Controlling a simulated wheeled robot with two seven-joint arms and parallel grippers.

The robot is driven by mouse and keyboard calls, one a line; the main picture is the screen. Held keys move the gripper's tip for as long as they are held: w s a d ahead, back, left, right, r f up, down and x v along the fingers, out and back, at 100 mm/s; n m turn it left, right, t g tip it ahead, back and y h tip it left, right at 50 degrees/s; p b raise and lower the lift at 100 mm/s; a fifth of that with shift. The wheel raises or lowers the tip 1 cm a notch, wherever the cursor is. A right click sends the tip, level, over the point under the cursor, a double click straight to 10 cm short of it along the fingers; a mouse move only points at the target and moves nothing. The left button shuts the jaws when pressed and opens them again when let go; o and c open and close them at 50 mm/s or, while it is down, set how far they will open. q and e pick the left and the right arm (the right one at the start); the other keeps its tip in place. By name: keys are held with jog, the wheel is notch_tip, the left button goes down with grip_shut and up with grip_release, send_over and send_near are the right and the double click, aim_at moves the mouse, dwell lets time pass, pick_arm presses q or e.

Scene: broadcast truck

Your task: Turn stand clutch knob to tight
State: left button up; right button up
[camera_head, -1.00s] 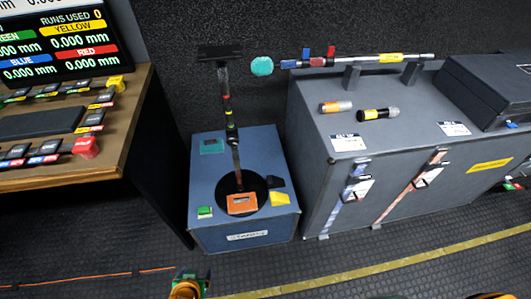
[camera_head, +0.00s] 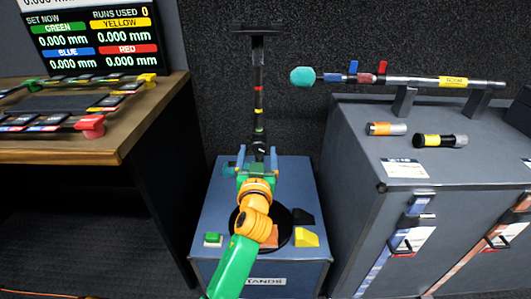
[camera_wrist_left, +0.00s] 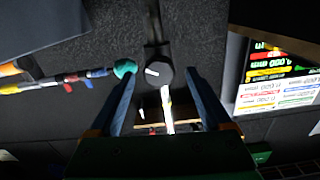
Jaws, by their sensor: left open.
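The stand (camera_head: 259,104) rises upright from a blue box (camera_head: 212,193), with a dark bar at its top. Its black clutch knob (camera_head: 259,147) sits low on the pole, just beyond my left gripper (camera_head: 256,158). In the left wrist view the round knob (camera_wrist_left: 160,75) carries a short white mark on its left part. There, my left gripper's two blue fingers (camera_wrist_left: 160,78) are apart on either side of the knob, with gaps showing on both sides. My left arm hides the middle of the box top. My right gripper is not in view.
A desk (camera_head: 125,148) with a measurement screen (camera_head: 90,40) stands left. A grey case (camera_head: 350,140) stands right, holding a teal-tipped pole (camera_head: 420,80) on brackets and two small cylinders. Green and yellow blocks (camera_head: 306,237) lie on the blue box.

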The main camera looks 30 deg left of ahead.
pick_arm(q)
jog(key=shift+x, duration=0.85)
grip_shut()
